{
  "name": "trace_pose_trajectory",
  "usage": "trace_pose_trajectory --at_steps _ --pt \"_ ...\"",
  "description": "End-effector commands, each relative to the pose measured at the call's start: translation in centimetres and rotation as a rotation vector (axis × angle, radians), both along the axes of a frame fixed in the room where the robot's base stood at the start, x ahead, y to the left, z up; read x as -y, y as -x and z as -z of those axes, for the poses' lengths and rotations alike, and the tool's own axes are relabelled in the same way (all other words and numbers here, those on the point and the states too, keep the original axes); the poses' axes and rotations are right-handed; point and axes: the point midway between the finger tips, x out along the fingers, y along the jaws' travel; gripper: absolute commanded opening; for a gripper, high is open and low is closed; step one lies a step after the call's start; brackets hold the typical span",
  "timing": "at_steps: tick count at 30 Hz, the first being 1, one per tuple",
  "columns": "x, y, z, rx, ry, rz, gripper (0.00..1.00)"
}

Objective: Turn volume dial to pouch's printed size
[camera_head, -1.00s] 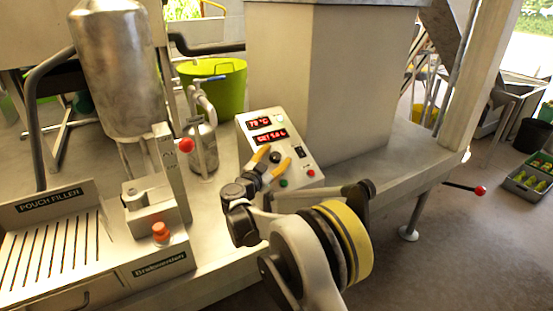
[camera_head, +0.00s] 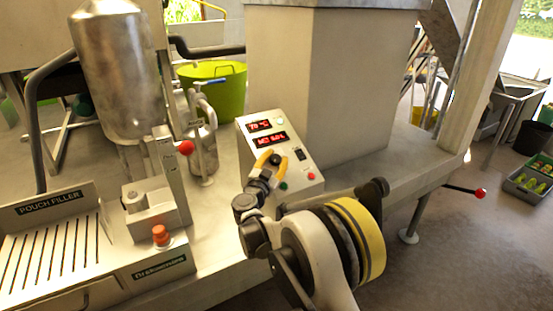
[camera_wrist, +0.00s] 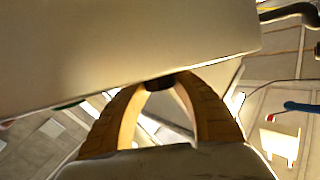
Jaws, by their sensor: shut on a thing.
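The control box (camera_head: 300,186) stands on the metal bench with two red displays. The upper display (camera_head: 259,126) seems to read 79 °C. The lower display (camera_head: 271,140) appears to end in 5.0 L, but its digits are blurred. The black volume dial (camera_head: 275,159) is below the displays. My gripper (camera_head: 270,158) has its yellow fingers closed around the dial. In the wrist view the fingertips (camera_wrist: 160,82) meet at the dark dial, which is mostly hidden. I see no pouch with a printed size.
The pouch filler (camera_head: 50,207) with an orange-red button (camera_head: 161,235) is at the left. A red-knobbed lever (camera_head: 186,147) stands near it. A black switch (camera_head: 300,154), a red button (camera_head: 311,176) and a green button (camera_head: 283,186) sit close to my fingers.

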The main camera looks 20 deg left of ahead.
Motion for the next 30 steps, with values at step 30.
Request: trace_pose_trajectory --at_steps 30 --pt "-0.05 0.02 0.02 0.173 0.149 -0.429 0.01"
